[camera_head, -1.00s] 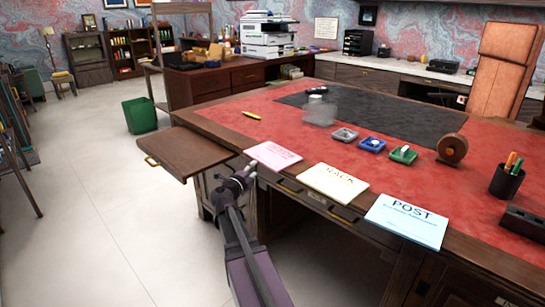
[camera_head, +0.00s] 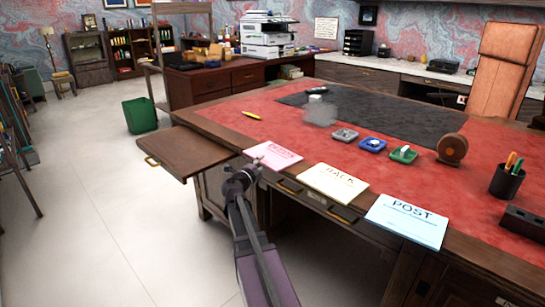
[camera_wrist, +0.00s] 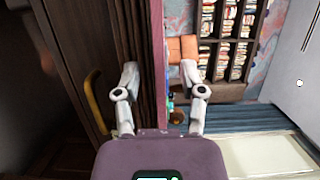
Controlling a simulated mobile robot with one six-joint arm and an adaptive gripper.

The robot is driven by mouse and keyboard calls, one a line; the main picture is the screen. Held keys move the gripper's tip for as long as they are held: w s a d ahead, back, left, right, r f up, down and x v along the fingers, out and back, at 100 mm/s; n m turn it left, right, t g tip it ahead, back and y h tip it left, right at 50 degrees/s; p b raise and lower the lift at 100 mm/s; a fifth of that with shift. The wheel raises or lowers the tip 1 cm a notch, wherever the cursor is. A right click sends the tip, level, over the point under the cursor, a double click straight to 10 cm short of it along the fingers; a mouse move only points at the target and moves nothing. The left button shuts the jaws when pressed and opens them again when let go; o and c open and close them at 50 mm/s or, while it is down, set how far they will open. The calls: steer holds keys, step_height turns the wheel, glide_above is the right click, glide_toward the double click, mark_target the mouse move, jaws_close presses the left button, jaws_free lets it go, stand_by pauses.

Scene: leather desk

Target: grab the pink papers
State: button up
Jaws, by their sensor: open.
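The pink papers (camera_head: 277,156) lie as a flat stack at the desk's near left edge, slightly overhanging it. My gripper (camera_head: 257,163) is at their near left corner, in front of the desk edge. In the wrist view, my gripper (camera_wrist: 160,70) is open, with its two grey fingers apart. A narrow pink strip, which looks like the edge of the pink papers (camera_wrist: 159,60), runs between the fingers. I cannot tell whether either finger touches it.
Yellow papers (camera_head: 331,182) and blue papers (camera_head: 407,220) lie to the right along the same edge. A pulled-out wooden board (camera_head: 185,150) is close on the left. Brass drawer handles (camera_head: 290,187) sit below the desk top (camera_head: 300,140). A green bin (camera_head: 139,115) stands on the floor.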

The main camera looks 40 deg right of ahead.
steer(key=shift+w+d, duration=0.2)
steer(key=shift+d, duration=0.3)
jaws_close()
